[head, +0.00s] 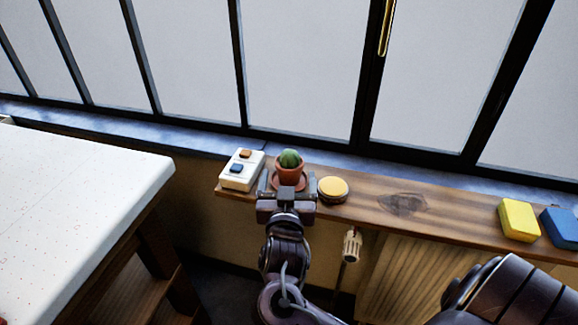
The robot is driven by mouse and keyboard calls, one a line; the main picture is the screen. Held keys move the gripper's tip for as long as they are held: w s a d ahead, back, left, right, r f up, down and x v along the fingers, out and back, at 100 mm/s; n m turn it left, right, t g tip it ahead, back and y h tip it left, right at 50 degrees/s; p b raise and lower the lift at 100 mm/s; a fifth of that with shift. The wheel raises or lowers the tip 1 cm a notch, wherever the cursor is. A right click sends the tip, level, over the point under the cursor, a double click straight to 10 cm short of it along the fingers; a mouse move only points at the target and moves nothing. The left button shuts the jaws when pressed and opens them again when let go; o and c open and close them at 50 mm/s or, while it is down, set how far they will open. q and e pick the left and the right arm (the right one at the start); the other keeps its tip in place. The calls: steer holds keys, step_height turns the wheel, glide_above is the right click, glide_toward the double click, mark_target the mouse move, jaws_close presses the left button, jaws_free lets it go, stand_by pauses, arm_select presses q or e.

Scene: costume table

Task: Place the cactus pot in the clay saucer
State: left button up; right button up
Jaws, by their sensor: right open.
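The cactus pot (290,170), a small terracotta pot with a round green cactus, stands upright on the wooden shelf under the window. The reddish clay saucer (302,184) shows at its base, and the pot appears to stand in it. My right gripper (287,183) is open in front of the pot, with one finger on each side and apart from it as far as I can see. The gripper body hides the front of the saucer. My left gripper is not in view.
A white box with an orange and a blue button (240,170) stands just left of the pot. A round yellow-topped tin (333,190) is close on the right. Yellow (518,220) and blue (560,228) blocks lie far right. A white table (80,200) fills the left.

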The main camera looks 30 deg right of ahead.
steer(key=v, duration=0.5)
steer(key=shift+s+a, duration=0.2)
steer(key=shift+s, duration=0.1)
